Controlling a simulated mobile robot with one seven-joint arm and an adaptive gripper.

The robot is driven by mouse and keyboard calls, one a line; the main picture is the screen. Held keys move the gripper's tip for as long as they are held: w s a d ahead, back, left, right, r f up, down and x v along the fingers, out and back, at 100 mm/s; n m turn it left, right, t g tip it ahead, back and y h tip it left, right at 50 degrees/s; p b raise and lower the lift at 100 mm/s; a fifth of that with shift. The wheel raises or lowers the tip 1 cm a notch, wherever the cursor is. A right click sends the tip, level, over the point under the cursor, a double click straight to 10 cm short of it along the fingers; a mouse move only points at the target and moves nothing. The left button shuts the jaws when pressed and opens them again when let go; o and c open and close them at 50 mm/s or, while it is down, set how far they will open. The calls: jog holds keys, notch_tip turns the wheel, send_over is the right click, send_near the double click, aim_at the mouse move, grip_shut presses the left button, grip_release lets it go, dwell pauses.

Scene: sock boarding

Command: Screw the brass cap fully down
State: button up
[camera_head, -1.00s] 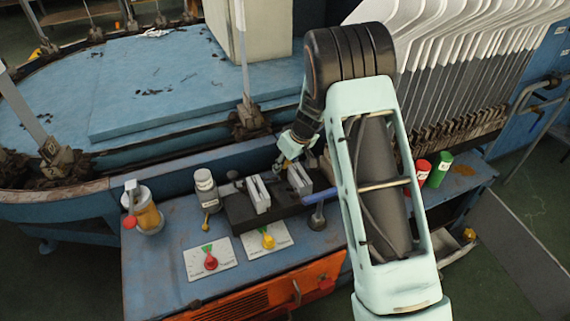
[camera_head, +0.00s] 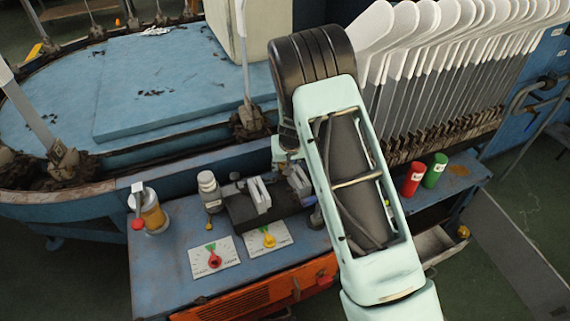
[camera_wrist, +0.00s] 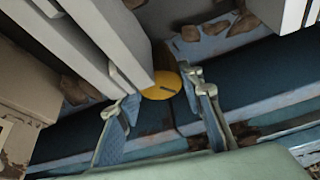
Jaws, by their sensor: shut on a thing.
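What lies under the cap is hidden. In the head view, my gripper (camera_head: 284,158) is small and partly covered by my arm, just behind the black vise (camera_head: 245,212) with its pale jaws. The cap cannot be made out there.
A jar of amber liquid (camera_head: 152,212) and a white-capped bottle (camera_head: 208,188) stand left of the vise. Two dial cards (camera_head: 214,258) lie in front. A red can (camera_head: 413,178) and a green can (camera_head: 434,170) stand right of my arm. White boards (camera_head: 440,50) rise behind.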

jog(key=o, duration=1.2)
jog(key=shift+c, duration=0.2)
jog(key=v, duration=1.2)
